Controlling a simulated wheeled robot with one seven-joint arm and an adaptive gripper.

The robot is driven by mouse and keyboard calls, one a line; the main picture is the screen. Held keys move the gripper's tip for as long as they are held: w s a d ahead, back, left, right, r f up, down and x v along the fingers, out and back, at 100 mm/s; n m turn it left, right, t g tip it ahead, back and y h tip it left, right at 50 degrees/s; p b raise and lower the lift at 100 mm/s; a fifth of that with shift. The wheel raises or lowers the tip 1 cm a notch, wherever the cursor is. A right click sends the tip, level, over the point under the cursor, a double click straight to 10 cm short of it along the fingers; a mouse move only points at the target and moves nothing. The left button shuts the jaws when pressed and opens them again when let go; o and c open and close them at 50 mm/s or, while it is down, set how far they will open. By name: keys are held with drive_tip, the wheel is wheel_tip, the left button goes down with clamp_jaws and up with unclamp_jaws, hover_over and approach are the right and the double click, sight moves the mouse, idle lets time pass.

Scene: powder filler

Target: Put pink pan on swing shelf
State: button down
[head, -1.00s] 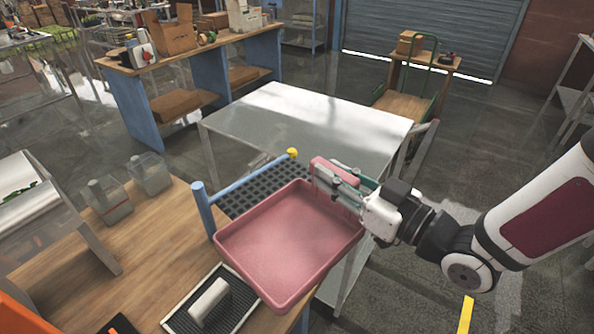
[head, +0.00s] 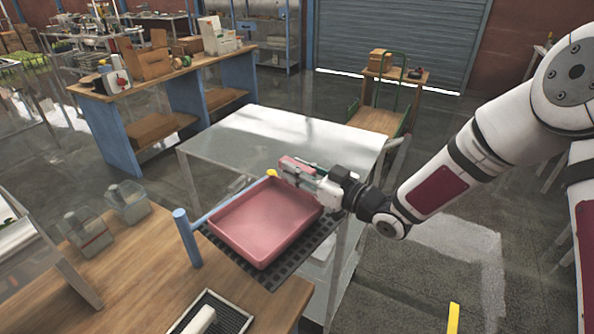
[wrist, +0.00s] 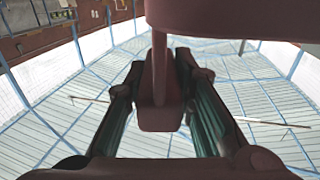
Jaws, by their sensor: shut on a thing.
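The pink pan (head: 264,222) is a shallow rectangular tray, seen from above and empty. In the head view it is over the dark perforated swing shelf (head: 214,240), whose grid shows around the pan's left, front and right sides. I cannot tell whether the pan touches the shelf. The shelf hangs from a blue post and arm (head: 186,238). In the wrist view the fingers (wrist: 162,105) flank the handle, and the pan's edge (wrist: 230,18) crosses the top.
A wooden workbench (head: 150,262) with clear containers (head: 127,202) and a black tray (head: 210,316) lies at the left and front. A metal table (head: 285,140) stands just behind the shelf. Open floor lies to the right.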

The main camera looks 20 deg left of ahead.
drive_tip(key=shift+f, duration=0.35)
drive_tip(key=c, duration=1.4)
unclamp_jaws()
drive_tip(key=shift+f, duration=0.1)
drive_tip(key=shift+o, duration=0.2)
drive_tip(key=b+v, duration=0.1)
drive_tip(key=v, duration=1.1)
drive_tip(key=shift+r, duration=0.2)
drive_tip(key=shift+w+d, duration=0.1)
